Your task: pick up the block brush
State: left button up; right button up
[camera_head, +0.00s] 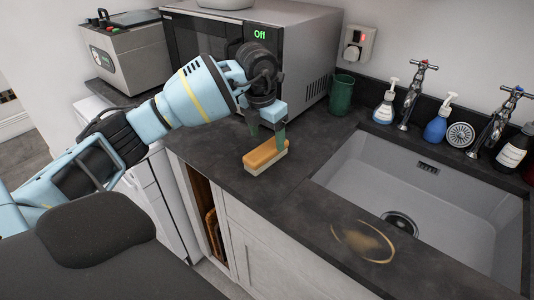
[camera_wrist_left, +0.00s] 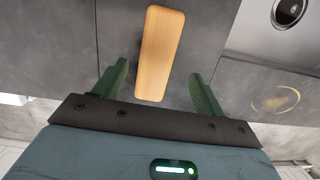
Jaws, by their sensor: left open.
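The block brush (camera_head: 264,157) has a wooden top over a pale lower edge. It lies on the dark worktop left of the sink in the head view. My left gripper (camera_head: 266,137) is above the brush, pointing down, with its green fingers apart. In the left wrist view the brush (camera_wrist_left: 160,54) shows as a long wooden block. Its near end lies between the two green fingertips of my left gripper (camera_wrist_left: 158,85), with a gap on each side. The fingers do not appear to touch it. My right gripper is not in view.
The sink (camera_head: 420,185) is right of the brush. A dark green cup (camera_head: 341,95) and a microwave (camera_head: 300,60) stand behind it. Soap bottles (camera_head: 437,125) and taps line the back. A brownish ring stain (camera_head: 362,241) marks the front worktop, which is otherwise clear.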

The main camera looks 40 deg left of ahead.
aim_at(266, 148)
pick_arm(q)
jog(key=shift+w+f, duration=0.1)
jog(key=shift+f, duration=0.5)
jog(key=f, duration=0.3)
jog(key=shift+w+a+f, duration=0.1)
jog(key=shift+a+f, duration=0.1)
jog(key=shift+a, duration=0.05)
jog(key=shift+w+f, duration=0.1)
jog(key=shift+f, duration=0.45)
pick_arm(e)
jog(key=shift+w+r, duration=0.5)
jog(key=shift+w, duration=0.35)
pick_arm(q)
jog(key=shift+c, duration=0.4)
jog(key=c, duration=1)
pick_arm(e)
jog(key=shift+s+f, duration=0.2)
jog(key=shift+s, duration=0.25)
